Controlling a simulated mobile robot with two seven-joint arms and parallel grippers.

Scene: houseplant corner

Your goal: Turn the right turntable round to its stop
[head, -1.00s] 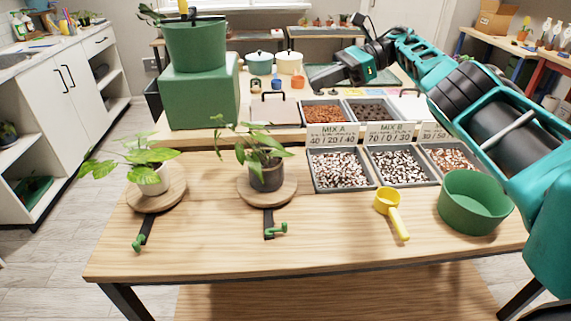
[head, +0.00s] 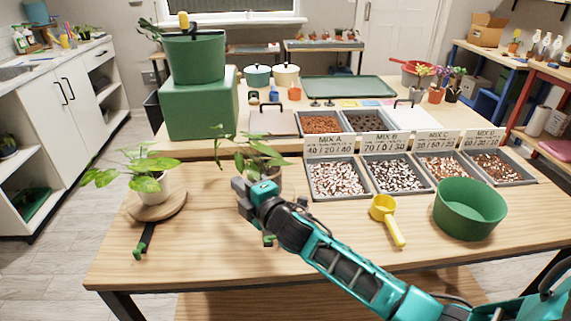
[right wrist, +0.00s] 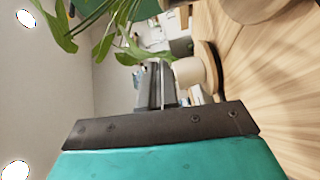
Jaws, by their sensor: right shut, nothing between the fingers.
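The right turntable is mostly hidden behind my right gripper (head: 240,192) in the head view. Its potted plant (head: 262,150) shows leaves above the gripper, and the green hook (head: 268,240) of its stop shows below. My right gripper is shut and empty at the left side of that turntable; I cannot tell if it touches. In the right wrist view its fingers (right wrist: 156,84) are together, with leaves (right wrist: 105,38) close by and a white pot on a wooden disc beyond. The left turntable (head: 158,208) carries a plant in a white pot (head: 156,188). My left gripper is not in view.
A yellow scoop (head: 388,218) and a green bowl (head: 470,210) stand on the right part of the table. Trays of mix (head: 337,178) with labels line its back. A green planter stands on a green block (head: 200,104) behind.

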